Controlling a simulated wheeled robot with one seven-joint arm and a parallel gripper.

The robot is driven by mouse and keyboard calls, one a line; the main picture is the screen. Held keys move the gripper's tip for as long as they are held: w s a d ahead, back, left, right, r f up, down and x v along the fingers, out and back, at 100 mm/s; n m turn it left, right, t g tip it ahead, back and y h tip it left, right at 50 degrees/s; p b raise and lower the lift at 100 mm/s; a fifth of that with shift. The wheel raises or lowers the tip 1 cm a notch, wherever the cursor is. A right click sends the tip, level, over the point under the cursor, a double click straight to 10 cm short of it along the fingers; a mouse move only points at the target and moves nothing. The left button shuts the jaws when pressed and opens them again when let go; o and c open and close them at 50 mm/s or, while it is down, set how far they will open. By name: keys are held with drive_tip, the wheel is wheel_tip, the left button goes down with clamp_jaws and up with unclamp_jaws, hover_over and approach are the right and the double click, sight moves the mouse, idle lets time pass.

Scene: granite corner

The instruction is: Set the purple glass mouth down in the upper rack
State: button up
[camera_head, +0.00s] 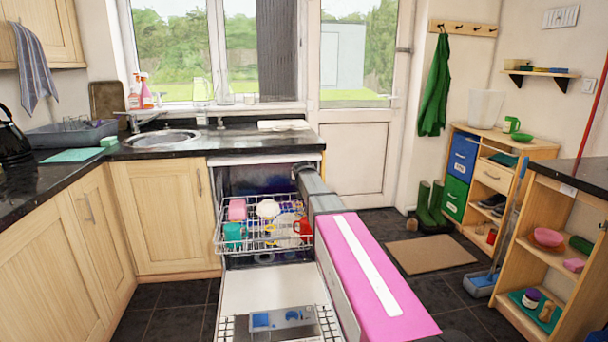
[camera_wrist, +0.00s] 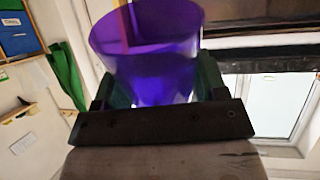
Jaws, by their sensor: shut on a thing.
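In the wrist view my gripper (camera_wrist: 157,85) is shut on the purple glass (camera_wrist: 150,40), one dark finger on each side. The room appears upside down there, and the glass's wide end is toward the picture's top, so its mouth points down. In the head view my arm reaches to the dishwasher; my gripper's fingers and the glass cannot be made out. The upper rack (camera_head: 220,243) is pulled out below the arm's far end. It holds a pink mug (camera_head: 237,209), a teal mug (camera_head: 234,232), a red mug (camera_head: 303,227) and white crockery (camera_head: 267,208).
The dark worktop (camera_head: 250,143) is above the dishwasher.

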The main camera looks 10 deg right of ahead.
drive_tip(key=shift+w+a+f+n+t+y, duration=0.15)
drive_tip(key=shift+w+f+n+y, duration=0.3)
drive_tip(key=shift+n+y, duration=0.55)
drive_tip(key=shift+w+d+f+n+t+y, duration=0.1)
drive_tip(key=shift+w+f+n+t+y, duration=0.3)
drive_tip(key=shift+n+y, duration=0.6)
drive_tip(key=f+n+y, duration=0.1)
drive_tip(key=w+n+y, duration=0.1)
drive_tip(key=y, duration=0.1)
drive_tip(key=shift+a+f+g, duration=0.2)
drive_tip(key=shift+f+g, duration=0.05)
drive_tip(key=shift+f, duration=0.15)
drive_tip(key=w+f+n+g+y, duration=0.1)
drive_tip(key=n+y, duration=0.1)
drive_tip(key=w+f+n+g+y, duration=0.1)
drive_tip(key=f+n+g+y, duration=0.1)
drive_tip(key=n+y, duration=0.1)
drive_tip(key=w+f+n+g+y, duration=0.1)
drive_tip(key=n+g+y, duration=0.1)
drive_tip(key=n+y, duration=0.1)
drive_tip(key=shift+w+d+f, duration=0.25)
drive_tip(key=shift+w+f, duration=0.05)
drive_tip(key=shift+w, duration=0.05)
drive_tip(key=shift+d, duration=0.1)
